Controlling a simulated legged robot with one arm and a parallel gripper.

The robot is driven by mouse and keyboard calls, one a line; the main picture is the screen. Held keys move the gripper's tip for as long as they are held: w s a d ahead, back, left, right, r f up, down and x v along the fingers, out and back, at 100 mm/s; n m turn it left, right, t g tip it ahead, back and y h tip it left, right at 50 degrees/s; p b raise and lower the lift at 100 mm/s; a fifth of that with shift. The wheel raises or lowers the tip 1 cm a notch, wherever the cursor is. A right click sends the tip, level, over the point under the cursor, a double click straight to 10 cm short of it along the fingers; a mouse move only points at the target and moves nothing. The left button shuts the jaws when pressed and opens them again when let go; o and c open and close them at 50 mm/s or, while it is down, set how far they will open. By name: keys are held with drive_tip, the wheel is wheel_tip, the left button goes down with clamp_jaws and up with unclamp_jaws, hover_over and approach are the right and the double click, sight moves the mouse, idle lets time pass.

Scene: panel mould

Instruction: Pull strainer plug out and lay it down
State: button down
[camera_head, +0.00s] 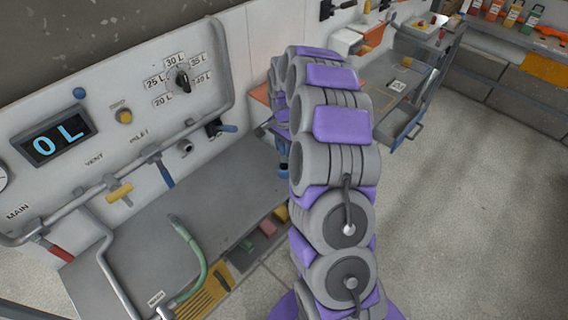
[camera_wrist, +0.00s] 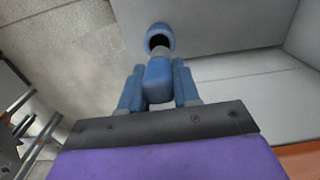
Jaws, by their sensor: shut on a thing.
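My gripper (camera_wrist: 158,68) shows in the wrist view with its two blue fingers shut on a blue, rounded block (camera_wrist: 158,84), which I take to be the strainer plug. A short grey neck lies just beyond the block. A blue ring (camera_wrist: 160,29) with a dark round opening lies past that neck. I cannot tell whether the ring belongs to the plug or to a separate fitting. In the head view my arm hides most of this spot, and only small blue parts show at its left edge.
The panel with the 0 L display (camera_head: 54,137), dial (camera_head: 182,79) and pipes stands at left. A grey worktop (camera_head: 140,245) lies below it, with a green hose (camera_head: 192,250) near its front. An open tray (camera_head: 402,120) is behind my arm. Floor at right is clear.

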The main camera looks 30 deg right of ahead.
drive_tip(key=shift+r, duration=0.15)
drive_tip(key=shift+r+p, duration=0.75)
drive_tip(key=shift+r, duration=1.15)
drive_tip(key=s+a+r+n, duration=0.1)
drive_tip(key=a+n, duration=0.6)
drive_tip(key=a, duration=0.1)
drive_tip(key=s+a+r+n, duration=0.1)
drive_tip(key=s+a+n, duration=0.1)
drive_tip(key=a+n, duration=0.5)
drive_tip(key=shift+s+a, duration=0.25)
drive_tip(key=shift+a, duration=0.45)
